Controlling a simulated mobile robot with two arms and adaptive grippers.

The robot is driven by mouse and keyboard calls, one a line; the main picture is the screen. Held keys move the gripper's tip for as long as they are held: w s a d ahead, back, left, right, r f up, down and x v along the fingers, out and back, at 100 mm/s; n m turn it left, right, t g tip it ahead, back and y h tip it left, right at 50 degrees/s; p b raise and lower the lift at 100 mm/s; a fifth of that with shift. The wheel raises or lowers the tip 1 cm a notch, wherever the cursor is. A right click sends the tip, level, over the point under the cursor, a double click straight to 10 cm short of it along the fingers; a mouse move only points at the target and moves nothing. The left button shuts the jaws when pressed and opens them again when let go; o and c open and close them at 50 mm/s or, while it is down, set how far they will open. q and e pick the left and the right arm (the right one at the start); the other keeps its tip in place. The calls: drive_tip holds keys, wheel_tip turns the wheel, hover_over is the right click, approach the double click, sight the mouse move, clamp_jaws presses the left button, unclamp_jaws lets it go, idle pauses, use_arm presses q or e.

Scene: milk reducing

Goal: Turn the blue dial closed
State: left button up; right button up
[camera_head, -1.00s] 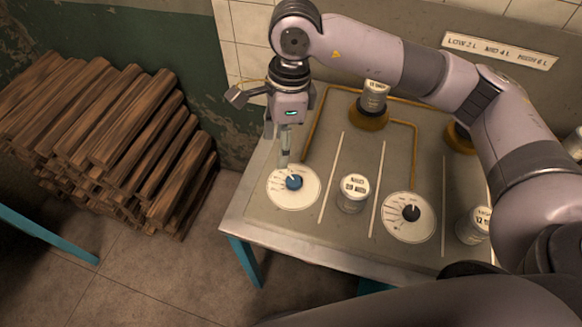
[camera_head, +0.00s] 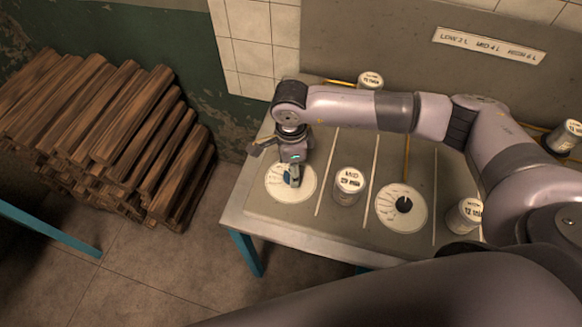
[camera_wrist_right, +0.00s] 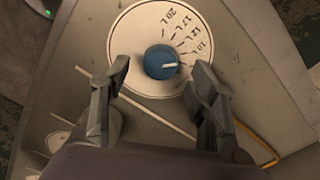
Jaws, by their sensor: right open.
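The blue dial (camera_wrist_right: 161,62) sits at the middle of a round white scale plate (camera_wrist_right: 136,28) marked with litre values. In the right wrist view its white pointer line points right, toward the scale marks. In the head view the blue dial (camera_head: 288,178) is partly hidden by my right gripper (camera_head: 293,180), which reaches down over it. In the right wrist view the open fingers of my right gripper (camera_wrist_right: 160,85) stand on either side of the dial, with visible gaps. My left gripper does not show.
A second scale plate (camera_head: 385,208) with a black dial (camera_head: 404,204) lies to the right on the table (camera_head: 250,222). A labelled canister (camera_head: 349,187) stands between the plates, and another canister (camera_head: 464,216) stands farther right. Stacked wood (camera_head: 120,140) lies left of the table.

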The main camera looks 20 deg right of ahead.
drive_tip(key=shift+f, duration=1.05)
drive_tip(key=shift+c, duration=0.5)
drive_tip(key=c, duration=1.1)
drive_tip(key=shift+o, duration=0.2)
